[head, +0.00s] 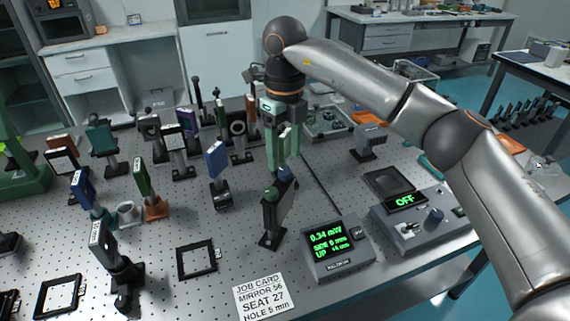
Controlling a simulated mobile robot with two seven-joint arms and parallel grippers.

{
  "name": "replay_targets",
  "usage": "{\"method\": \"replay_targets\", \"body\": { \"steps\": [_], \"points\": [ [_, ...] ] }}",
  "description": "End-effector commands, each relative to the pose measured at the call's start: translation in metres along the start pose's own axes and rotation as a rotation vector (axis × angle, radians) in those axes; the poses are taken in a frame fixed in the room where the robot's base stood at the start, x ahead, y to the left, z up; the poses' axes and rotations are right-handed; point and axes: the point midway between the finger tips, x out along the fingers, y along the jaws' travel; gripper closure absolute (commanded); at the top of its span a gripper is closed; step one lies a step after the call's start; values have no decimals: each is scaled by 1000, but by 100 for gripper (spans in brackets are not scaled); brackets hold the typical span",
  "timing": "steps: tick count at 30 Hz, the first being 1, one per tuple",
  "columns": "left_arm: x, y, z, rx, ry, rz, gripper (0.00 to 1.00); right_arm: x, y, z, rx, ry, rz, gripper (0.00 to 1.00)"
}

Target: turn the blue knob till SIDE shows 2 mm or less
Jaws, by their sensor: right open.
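A dark mount (277,214) stands upright on the table in the middle. A small green knob (271,193) shows on its top left. The blue knob is hard to make out; the top right of the mount lies under my right gripper (284,168), which points down from above. Its jaws are open, with pale green fingers close over the mount's top. I cannot tell whether they touch a knob. The readout box (337,249) shows green text: 0.34 mW, SIDE seemingly 0 mm, UP seemingly +6 mm. My left gripper is out of view.
Right of the readout is a control box (407,236) with an OFF display and a dark bluish knob (435,215). A job card (264,297) lies in front. Several mounted optics, including a blue plate (217,160), crowd the left. An empty black frame (198,259) lies flat.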

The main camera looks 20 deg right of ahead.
Motion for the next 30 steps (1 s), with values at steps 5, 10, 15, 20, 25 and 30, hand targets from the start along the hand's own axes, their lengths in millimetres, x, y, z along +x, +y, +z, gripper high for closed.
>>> {"method": "replay_targets", "body": {
  "steps": [5, 10, 15, 20, 25, 30],
  "points": [
    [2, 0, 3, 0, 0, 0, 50, -42, 0, 0, 0, -5, 0, 37],
    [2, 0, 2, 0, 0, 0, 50, -72, 0, 0, 1, -2, -1, 37],
    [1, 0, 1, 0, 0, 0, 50, -85, 0, 0, 0, -1, 0, 37],
    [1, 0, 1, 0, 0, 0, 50, -87, 0, 0, 0, 1, 1, 37],
    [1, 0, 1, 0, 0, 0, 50, -86, 0, 0, 0, 0, 1, 37],
    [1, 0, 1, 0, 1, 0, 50, -86, 0, 0, 0, 0, 1, 37]
  ]
}}
